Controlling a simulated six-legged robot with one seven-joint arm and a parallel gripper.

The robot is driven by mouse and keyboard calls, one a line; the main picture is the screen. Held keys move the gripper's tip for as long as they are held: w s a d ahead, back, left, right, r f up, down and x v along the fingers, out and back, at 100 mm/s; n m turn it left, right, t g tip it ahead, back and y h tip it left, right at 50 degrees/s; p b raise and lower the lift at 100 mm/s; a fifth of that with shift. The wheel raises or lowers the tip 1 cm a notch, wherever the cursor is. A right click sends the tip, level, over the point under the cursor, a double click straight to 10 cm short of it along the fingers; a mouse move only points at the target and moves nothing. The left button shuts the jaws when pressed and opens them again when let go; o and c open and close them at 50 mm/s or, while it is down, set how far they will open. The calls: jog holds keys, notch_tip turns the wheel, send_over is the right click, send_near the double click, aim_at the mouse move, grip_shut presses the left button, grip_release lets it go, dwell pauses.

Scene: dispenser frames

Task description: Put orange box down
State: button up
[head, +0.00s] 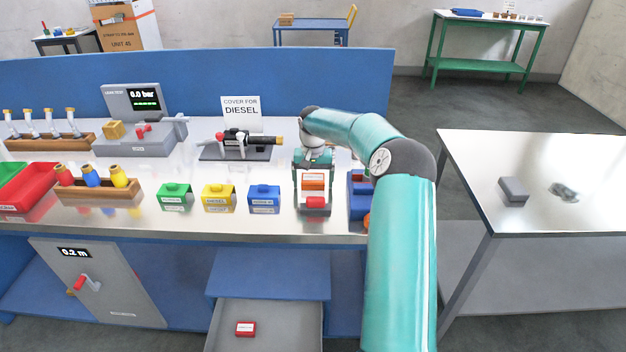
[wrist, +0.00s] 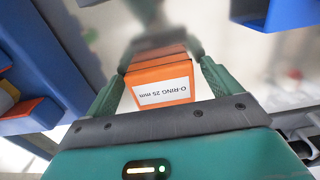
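The orange box (wrist: 161,88) has a white label reading O-RING 25 mm and sits between the two green fingers of my gripper (wrist: 160,70) in the wrist view. The fingers lie close along both its sides and look shut on it. In the head view the orange box (head: 313,181) shows below my gripper (head: 313,165), above the steel bench top (head: 235,222). A grey piece with a red block (head: 316,203) is just below it in the picture. I cannot tell whether the box touches anything underneath.
A blue holder (head: 358,196) with orange in it is close on the right, partly behind my arm. Blue (head: 264,198), yellow (head: 219,198) and green (head: 174,196) labelled bins stand to the left. An open drawer (head: 268,325) holds a red box (head: 246,329). The right table (head: 550,190) has free room.

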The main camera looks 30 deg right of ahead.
aim_at(313, 180)
notch_tip(313, 180, up, 12)
jog(key=s+a+r+n+t+h, duration=0.1)
jog(key=s+a+r, duration=0.3)
jog(key=a, duration=0.3)
jog(key=s+a+r+n+h, duration=0.1)
jog(key=s+a+r+n, duration=0.1)
jog(key=s+a+r, duration=0.35)
jog(key=s+a+r+n+t, duration=0.1)
jog(key=s+a+r, duration=0.1)
jog(key=a, duration=0.6)
jog(key=s+a+f+n+t+y, duration=0.1)
jog(key=s+a, duration=0.3)
jog(key=s, duration=0.8)
jog(key=s+a+f+n+t+y, duration=0.1)
jog(key=s+a+f+t, duration=0.1)
jog(key=s, duration=1)
jog(key=a+f, duration=0.1)
jog(key=a, duration=0.1)
jog(key=shift+a+n+t, duration=0.3)
jog(key=shift+a+n, duration=0.05)
jog(key=shift+n, duration=0.05)
